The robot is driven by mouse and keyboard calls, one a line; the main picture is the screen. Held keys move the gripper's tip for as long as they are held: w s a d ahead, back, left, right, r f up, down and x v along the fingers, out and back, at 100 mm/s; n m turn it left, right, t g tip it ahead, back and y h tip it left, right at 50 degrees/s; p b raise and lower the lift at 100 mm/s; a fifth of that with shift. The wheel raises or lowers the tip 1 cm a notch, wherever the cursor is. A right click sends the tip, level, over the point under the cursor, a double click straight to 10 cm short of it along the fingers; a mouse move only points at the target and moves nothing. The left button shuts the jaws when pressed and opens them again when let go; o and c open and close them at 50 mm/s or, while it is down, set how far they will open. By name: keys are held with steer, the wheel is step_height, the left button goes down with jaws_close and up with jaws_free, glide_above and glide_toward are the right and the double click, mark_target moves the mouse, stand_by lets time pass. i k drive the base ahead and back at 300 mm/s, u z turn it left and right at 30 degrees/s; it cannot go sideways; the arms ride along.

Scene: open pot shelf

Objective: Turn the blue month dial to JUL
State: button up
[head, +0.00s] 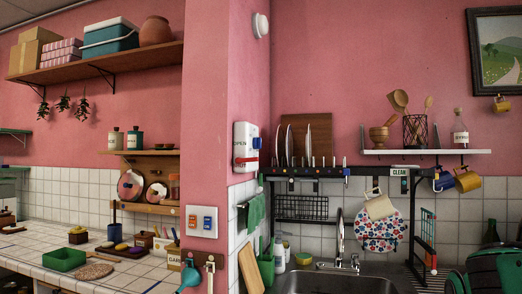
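No dial with readable month names shows in the head view. A white wall box (244,152) marked OPEN hangs on the pink pillar, with a red bar on its front. A small blue knob (257,143) shows at its right edge; I cannot tell whether it is the month dial, and no JUL mark is legible. A white wall plate (201,222) lower on the pillar carries an orange and a blue piece, too small to read. My gripper is not in view.
A sink (345,283) with a faucet (341,240) and a dish rack (300,207) lies right of the pillar. A tiled counter (30,250) with a green tray (64,259) lies left. A dark green rounded object (492,268) fills the lower right corner.

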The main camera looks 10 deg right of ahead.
mark_target(257, 141)
steer(key=k, duration=0.6)
steer(key=z, duration=0.45)
steer(key=i, duration=1.25)
steer(key=z, duration=0.35)
